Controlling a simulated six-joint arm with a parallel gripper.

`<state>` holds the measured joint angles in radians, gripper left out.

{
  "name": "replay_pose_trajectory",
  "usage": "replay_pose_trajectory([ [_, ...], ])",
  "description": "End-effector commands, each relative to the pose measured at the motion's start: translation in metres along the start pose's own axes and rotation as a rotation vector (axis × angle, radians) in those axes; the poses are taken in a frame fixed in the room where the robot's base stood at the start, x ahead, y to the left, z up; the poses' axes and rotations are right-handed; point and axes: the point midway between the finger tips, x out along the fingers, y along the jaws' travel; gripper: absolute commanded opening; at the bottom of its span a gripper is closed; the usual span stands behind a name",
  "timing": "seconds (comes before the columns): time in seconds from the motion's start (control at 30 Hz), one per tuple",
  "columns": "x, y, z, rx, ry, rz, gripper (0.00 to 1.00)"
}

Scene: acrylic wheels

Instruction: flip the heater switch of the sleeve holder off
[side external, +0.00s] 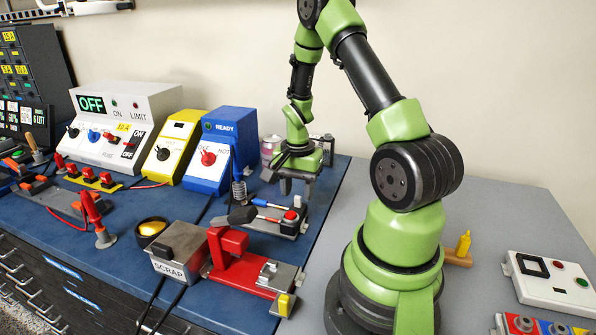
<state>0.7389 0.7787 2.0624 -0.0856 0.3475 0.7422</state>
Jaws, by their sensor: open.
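My gripper (297,186) points down at the right part of the blue mat, fingers apart, with nothing seen between them. Just below it in the picture is a low grey fixture (286,228) with a red round button (291,215) on top. A blue-handled tool (273,205) lies beside that button. No label marks any fixture here as the sleeve holder, and I cannot make out a heater switch or its position. I cannot tell whether the fingers touch anything.
A blue box (222,125) reading READY and a yellow box (180,130) stand at the back, left of my gripper. A white unit (157,96) reads OFF. A red clamp fixture (243,282) and a SCRAP box (178,240) are nearer the camera. The grey table (490,225) at right has free room.

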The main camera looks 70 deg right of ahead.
Motion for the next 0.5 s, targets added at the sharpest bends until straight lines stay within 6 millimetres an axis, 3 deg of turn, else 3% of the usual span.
replay_pose_trajectory([
  [0.3, -0.060, 0.000, -0.001, 0.001, 0.005, -0.005, 0.43],
  [0.5, -0.081, 0.000, 0.000, 0.001, 0.002, -0.001, 0.43],
])
